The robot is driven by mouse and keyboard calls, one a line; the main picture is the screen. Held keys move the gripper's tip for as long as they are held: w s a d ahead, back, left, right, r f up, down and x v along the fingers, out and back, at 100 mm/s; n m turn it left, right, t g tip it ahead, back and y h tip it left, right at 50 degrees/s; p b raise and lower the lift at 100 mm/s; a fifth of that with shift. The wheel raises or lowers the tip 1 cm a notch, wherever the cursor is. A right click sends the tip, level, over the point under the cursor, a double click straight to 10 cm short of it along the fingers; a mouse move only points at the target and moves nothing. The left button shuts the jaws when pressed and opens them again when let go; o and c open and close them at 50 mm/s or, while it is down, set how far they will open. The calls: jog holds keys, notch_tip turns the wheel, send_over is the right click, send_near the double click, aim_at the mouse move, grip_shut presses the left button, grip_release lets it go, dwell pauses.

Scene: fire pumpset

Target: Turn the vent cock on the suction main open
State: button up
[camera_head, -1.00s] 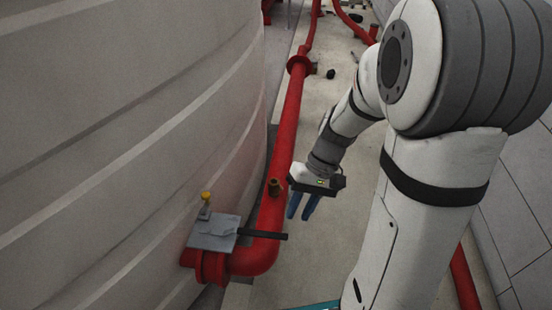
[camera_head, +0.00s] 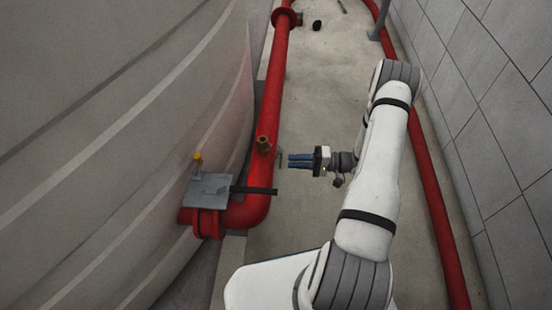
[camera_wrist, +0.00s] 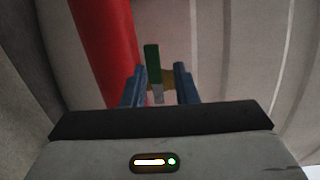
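The red suction main (camera_head: 272,90) runs along the tank, with a brass fitting (camera_head: 264,143) standing on it. A small green handle (camera_head: 280,159) sits at the pipe's right side. In the wrist view, the green handle (camera_wrist: 152,62) has a pale lower end, and a brass part (camera_wrist: 170,79) shows beside it. My gripper (camera_head: 291,160) points left at the pipe, just right of the handle. In the wrist view its blue fingers (camera_wrist: 158,85) are open, and the handle appears in the gap between them. Whether they touch it, I cannot tell.
A grey box (camera_head: 208,190) with a long black lever (camera_head: 255,191) sits on the near pipe end, with a yellow-topped fitting (camera_head: 198,162) behind it. The pale tank (camera_head: 120,130) fills the left. Another red pipe (camera_head: 432,190) runs along the right wall.

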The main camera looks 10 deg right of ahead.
jog(key=w+a+f+t+b, duration=0.1)
jog(key=w+a+b, duration=0.1)
jog(key=a, duration=0.5)
jog(key=shift+w, duration=0.2)
grip_shut()
jog(key=shift+d+m, duration=0.25)
jog(key=shift+m, duration=0.05)
